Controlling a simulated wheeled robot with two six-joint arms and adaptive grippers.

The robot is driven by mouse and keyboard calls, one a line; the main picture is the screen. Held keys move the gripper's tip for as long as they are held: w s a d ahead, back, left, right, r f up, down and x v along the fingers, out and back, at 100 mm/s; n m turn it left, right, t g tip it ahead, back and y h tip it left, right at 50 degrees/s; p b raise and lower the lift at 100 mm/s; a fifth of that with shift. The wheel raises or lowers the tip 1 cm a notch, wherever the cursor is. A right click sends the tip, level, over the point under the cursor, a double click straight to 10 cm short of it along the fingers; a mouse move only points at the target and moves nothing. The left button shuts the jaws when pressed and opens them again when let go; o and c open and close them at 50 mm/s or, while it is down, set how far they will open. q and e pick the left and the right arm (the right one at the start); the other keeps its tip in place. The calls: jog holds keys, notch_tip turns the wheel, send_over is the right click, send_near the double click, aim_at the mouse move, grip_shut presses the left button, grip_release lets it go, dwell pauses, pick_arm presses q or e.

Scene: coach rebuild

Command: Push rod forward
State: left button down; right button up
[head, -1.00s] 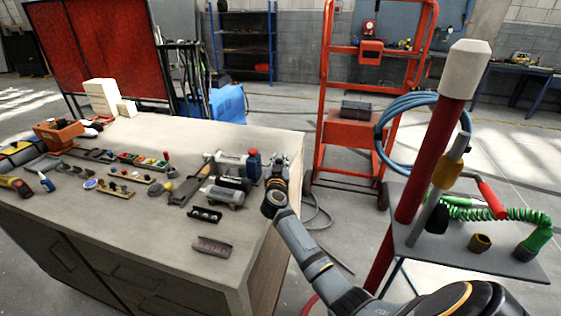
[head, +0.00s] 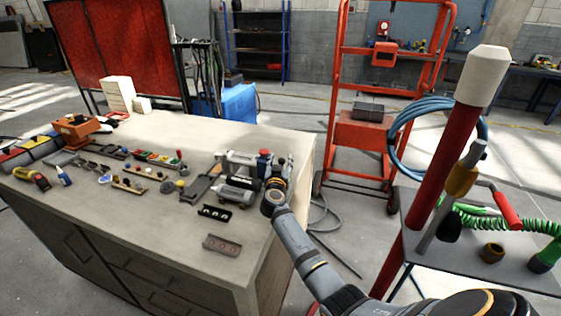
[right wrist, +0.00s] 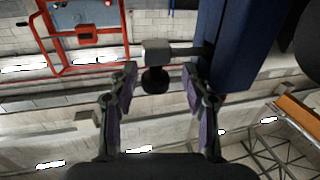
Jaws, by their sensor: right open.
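A grey and white cylindrical device (head: 238,162) with a red-topped blue part (head: 264,154) lies near the table's right edge. My right gripper (head: 277,172) is at its right end, partly covering the blue part in the head view. The rod joins a grey block (right wrist: 156,48) with a dark round knob (right wrist: 155,80) to a large blue body (right wrist: 238,50). The block sits around the fingertip opening; I cannot tell whether anything touches. My left gripper is out of view.
The table (head: 150,215) holds several small tools and parts to the left, with a dark bracket (head: 222,245) near the front. A red trolley (head: 365,140) stands behind. A red post (head: 445,150) and grey side stand (head: 480,255) are to the right.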

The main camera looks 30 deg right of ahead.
jog(key=shift+s+a, duration=0.25)
jog(key=v, duration=1.1)
jog(key=shift+s+a+f, duration=0.1)
jog(key=shift+s+a, duration=0.05)
jog(key=shift+s, duration=0.05)
